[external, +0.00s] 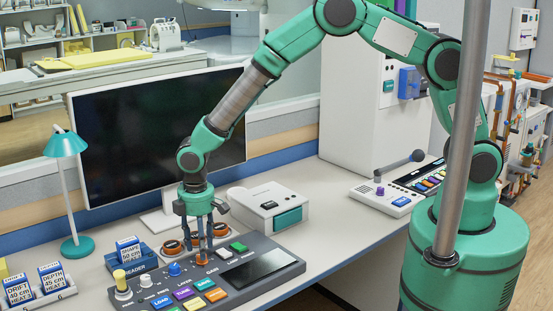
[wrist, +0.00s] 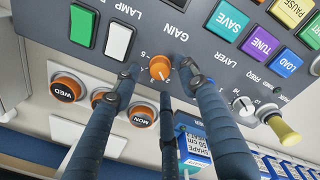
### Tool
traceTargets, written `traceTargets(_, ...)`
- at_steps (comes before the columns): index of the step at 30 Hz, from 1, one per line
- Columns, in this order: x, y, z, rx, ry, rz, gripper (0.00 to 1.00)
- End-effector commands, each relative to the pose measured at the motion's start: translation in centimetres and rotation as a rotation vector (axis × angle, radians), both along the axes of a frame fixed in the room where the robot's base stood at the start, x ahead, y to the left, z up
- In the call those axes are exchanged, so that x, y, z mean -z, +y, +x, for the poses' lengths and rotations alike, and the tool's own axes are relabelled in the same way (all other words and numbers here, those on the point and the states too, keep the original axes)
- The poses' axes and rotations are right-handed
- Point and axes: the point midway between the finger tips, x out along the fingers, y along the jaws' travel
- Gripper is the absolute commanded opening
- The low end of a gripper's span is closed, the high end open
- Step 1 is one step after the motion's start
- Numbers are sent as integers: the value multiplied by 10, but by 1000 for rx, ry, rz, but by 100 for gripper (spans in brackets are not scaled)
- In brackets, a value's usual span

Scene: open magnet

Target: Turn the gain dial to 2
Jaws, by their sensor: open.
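The gain dial (wrist: 160,68) is a small orange knob on the grey console (wrist: 60,15), under the upside-down word GAIN in the wrist view. Small marks surround it; its exact setting is too small to read. My gripper (wrist: 161,82) has dark blue fingers, open and spread around the dial, with tips close to it. Whether any tip touches it I cannot tell. In the external view my gripper (external: 201,240) points down over the console (external: 232,288), with the orange dial (external: 202,260) low between its fingers.
A green (wrist: 82,24) and a white switch (wrist: 118,40) sit beside the dial. Coloured buttons such as SAVE (wrist: 228,20) and a yellow-topped lever (wrist: 284,130) are on the other side. A monitor (external: 150,135) stands at the back.

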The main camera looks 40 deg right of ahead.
Motion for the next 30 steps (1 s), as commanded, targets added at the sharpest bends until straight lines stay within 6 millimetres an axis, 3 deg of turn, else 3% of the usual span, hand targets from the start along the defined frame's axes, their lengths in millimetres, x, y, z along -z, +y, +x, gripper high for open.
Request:
traceTargets(9, -54, 2, -1, 0, -2, 2, 42)
traceTargets(15, -79, 2, -2, 0, -2, 1, 42)
traceTargets(30, -90, 2, -3, 0, 0, 1, 42)
